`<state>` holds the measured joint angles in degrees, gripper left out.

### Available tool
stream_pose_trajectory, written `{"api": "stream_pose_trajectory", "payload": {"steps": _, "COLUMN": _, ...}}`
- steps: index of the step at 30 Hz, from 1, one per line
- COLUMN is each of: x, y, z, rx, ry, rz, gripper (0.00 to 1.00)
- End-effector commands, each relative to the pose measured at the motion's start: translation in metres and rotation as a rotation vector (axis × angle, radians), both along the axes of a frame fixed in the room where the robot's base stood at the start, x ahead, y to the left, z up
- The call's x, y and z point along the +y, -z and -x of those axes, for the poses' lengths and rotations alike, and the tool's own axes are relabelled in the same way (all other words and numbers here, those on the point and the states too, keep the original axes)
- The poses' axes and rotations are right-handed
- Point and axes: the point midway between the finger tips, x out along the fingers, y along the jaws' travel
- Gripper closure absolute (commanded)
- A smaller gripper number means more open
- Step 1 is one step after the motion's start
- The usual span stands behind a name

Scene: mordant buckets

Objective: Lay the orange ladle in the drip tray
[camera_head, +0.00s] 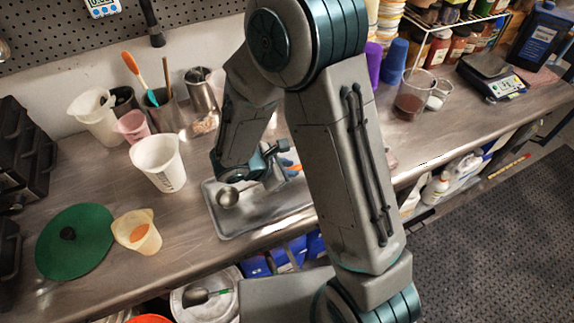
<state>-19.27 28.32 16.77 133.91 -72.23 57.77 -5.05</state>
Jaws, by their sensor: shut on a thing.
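The drip tray (240,228) is a shallow grey metal tray at the front edge of the bench, partly hidden by my arm. The orange ladle (228,196) shows its round metal bowl over the tray's left part. A bit of its orange handle shows to the right of my gripper. My gripper (270,172) is shut on the ladle, over the tray. Much of the handle and the fingertips are hidden by my arm. I cannot tell whether the bowl touches the tray.
A white bucket (158,163) stands left of the tray. A yellowish jug (137,232) and a green lid (76,242) lie further left. Metal pots with utensils (160,110) stand behind. A scale (490,75) and a glass beaker (411,95) are at right.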

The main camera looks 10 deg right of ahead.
Motion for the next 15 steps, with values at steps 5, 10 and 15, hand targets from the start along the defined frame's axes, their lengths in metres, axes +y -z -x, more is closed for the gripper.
{"api": "stream_pose_trajectory", "payload": {"steps": 5, "x": -0.0003, "y": 0.0062, "z": 0.0001, "rx": 0.001, "ry": 0.001, "rz": 0.0, "gripper": 1.0}}
{"api": "stream_pose_trajectory", "payload": {"steps": 10, "x": -0.0005, "y": 0.0057, "z": 0.0, "rx": 0.001, "ry": 0.001, "rz": 0.0, "gripper": 1.0}}
{"api": "stream_pose_trajectory", "payload": {"steps": 15, "x": -0.0006, "y": 0.0055, "z": -0.0001, "rx": 0.0, "ry": 0.001, "rz": 0.0, "gripper": 0.56}}
